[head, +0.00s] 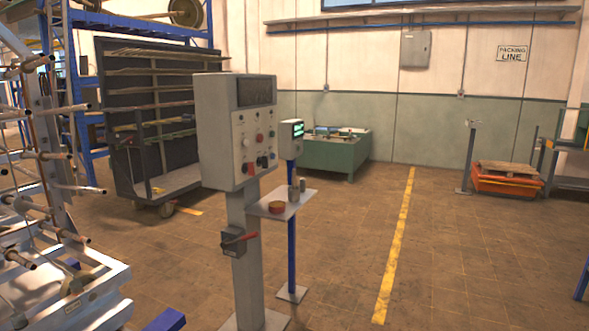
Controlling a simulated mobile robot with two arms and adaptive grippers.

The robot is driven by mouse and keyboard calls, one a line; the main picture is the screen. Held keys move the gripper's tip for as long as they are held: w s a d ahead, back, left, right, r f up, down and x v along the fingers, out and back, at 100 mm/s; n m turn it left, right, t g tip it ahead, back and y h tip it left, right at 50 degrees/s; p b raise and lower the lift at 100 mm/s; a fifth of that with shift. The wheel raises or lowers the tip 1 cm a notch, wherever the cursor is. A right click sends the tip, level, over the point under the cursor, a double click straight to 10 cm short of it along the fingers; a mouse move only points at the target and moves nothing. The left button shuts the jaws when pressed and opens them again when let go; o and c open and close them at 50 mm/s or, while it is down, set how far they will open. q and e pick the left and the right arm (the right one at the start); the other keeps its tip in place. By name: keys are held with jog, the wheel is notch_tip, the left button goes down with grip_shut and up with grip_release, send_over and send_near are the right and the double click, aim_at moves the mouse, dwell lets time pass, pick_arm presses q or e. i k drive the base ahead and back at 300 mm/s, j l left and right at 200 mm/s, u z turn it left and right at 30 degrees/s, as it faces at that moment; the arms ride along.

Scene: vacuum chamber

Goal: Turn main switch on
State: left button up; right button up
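A grey control box (236,130) with a dark display and several knobs and buttons stands on a grey post (246,270). The handle points to the right and slightly up. No label on this switch is readable. Neither of my grippers shows in the head view.
A blue post (291,230) with a small screen and a shelf (283,204) holding small containers stands just right of the control post. A rack with metal rods (60,200) fills the left side. Open floor (340,240) lies to the right.

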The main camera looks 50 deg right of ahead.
aim_at(249, 167)
jog(key=z, duration=1.4)
jog(key=i+l+u, duration=0.1)
jog(key=i+l, duration=1.4)
